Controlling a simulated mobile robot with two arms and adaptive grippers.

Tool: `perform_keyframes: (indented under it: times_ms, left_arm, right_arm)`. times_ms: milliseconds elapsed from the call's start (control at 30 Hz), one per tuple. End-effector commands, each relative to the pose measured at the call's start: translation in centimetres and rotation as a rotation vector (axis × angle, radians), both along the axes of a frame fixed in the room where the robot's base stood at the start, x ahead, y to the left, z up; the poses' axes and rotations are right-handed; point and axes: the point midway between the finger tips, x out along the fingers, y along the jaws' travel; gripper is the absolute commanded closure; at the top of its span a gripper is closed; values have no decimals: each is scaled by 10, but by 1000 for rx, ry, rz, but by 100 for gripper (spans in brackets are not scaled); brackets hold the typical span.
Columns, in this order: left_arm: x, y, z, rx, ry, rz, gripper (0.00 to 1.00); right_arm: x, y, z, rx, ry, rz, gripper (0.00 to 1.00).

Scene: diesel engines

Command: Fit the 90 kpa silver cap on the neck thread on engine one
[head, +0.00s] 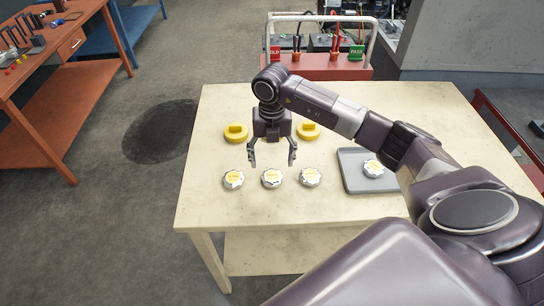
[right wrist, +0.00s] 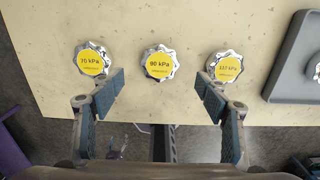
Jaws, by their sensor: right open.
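The 90 kPa silver cap (head: 272,178) lies on the pale table, the middle one of three in a row. It shows in the right wrist view (right wrist: 160,63) with a yellow label facing up. My right gripper (head: 272,160) is open and empty, pointing down above the table near this cap. In the right wrist view its fingertips (right wrist: 158,94) are spread, with the cap centred beyond the gap between them. I cannot make out engine one or its neck thread. My left gripper is not in view.
The 70 kPa cap (right wrist: 92,60) and another silver cap (right wrist: 226,67), seemingly 110 kPa, flank it. Yellow caps (head: 236,132) (head: 308,131) lie behind. A grey tray (head: 352,183) at right holds a silver cap (head: 373,168). A red cart (head: 330,70) stands beyond the table.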

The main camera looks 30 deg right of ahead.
Motion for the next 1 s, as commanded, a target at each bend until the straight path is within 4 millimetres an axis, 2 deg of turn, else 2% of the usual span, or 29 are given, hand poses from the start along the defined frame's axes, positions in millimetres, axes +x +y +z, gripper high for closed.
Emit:
perform_keyframes:
  times_ms: [100, 500, 1000]
  left_arm:
    - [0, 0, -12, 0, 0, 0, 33]
    - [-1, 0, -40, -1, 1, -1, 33]
    - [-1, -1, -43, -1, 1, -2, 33]
  right_arm:
    - [0, 0, -16, 1, -1, 0, 32]
    - [0, 0, -53, 2, -1, 0, 32]
    - [0, 0, -58, 1, -1, 0, 32]
